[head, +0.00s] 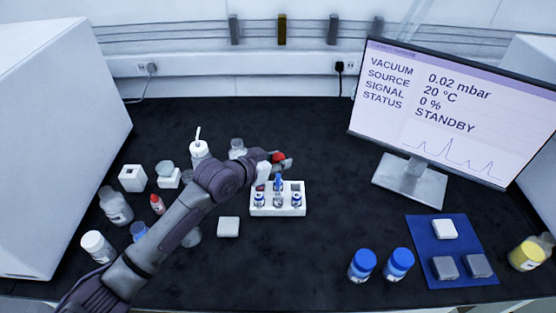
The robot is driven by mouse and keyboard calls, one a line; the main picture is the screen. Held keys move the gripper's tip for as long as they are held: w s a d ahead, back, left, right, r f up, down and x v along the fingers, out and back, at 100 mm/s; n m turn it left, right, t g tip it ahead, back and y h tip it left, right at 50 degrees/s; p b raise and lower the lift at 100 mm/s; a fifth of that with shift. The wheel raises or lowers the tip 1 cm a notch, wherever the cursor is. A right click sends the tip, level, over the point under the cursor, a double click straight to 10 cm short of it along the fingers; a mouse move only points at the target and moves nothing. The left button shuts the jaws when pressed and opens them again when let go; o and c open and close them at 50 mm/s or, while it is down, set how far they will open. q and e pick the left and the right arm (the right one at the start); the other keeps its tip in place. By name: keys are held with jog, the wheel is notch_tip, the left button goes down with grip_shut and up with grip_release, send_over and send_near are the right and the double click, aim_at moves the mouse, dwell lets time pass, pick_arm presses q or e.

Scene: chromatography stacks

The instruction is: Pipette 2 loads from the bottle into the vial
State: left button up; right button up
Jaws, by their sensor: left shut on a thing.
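My left gripper (283,164) is shut on a red-topped thing (278,157), which looks like the pipette's bulb. It is above the back edge of a white rack (267,211). Small vials stand in the rack, one at the left (259,200), one in the middle (278,201) and one at the right (296,200). A blue part shows just under the gripper, above the middle vial. The pipette's tip cannot be made out. A clear bottle (237,147) stands behind my left arm; which bottle is the task's I cannot tell. My right gripper is out of view.
A white squeeze bottle (199,150) and several small bottles and blocks crowd the left. A pale square block (228,227) lies before the rack. Two blue-capped jars (362,264) (399,263), a blue mat (462,262) and a monitor (448,110) are at the right. The bench's middle back is clear.

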pick_arm(q)
jog(key=shift+f, duration=0.35)
jog(key=shift+r, duration=0.1)
jog(key=shift+o, duration=0.2)
jog(key=shift+p, duration=0.4)
dwell(0.5)
grip_shut()
dwell(0.4)
dwell(0.7)
jog(key=shift+c, duration=0.2)
grip_release()
